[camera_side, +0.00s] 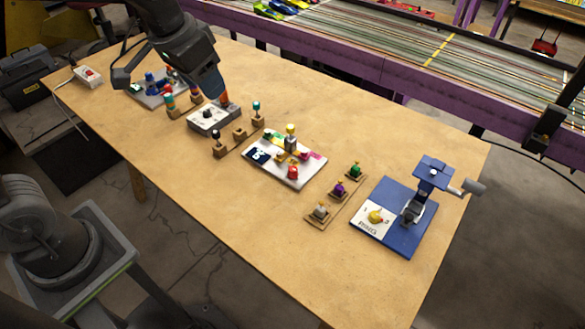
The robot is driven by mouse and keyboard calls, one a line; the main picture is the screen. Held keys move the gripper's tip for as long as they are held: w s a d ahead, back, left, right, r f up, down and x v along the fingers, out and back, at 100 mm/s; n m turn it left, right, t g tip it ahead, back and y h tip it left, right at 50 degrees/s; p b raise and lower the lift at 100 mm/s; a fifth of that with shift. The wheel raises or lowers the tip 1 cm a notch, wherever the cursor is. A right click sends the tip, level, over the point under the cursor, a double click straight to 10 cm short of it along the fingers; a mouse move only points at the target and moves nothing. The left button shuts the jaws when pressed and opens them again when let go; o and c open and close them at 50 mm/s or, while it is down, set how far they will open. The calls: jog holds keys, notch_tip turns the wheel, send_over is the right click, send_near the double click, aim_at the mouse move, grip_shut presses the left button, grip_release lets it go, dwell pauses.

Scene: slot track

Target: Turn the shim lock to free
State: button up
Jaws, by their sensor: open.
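My gripper (215,95) points down at the back left of the table, close to a pale box with a dark knob (207,113). Its jaws are open; the fingertips are small and partly hidden, and I cannot tell whether they touch the box. A blue base (405,243) at the right carries a yellow knob (375,217) on a white labelled plate (368,229). The labels are too small to read, so I cannot tell which knob is the shim lock or its setting.
Wooden peg holders (240,133) stand beside the pale box. A white tray (275,177) with coloured pieces sits mid-table, and a strip with several small knobs (339,188) lies further right. A blue press-like fixture (433,173) rises at the right. The front of the table is clear.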

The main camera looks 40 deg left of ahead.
jog(key=w+d+f+m+g, duration=0.1)
jog(key=w+d+f+g, duration=0.15)
jog(key=w+f, duration=0.7)
jog(key=g, duration=0.1)
send_over(293, 169)
notch_tip(293, 169, down, 12)
jog(key=shift+m, duration=0.4)
notch_tip(293, 169, down, 13)
jog(key=shift+a+f, duration=0.1)
jog(key=c, duration=0.9)
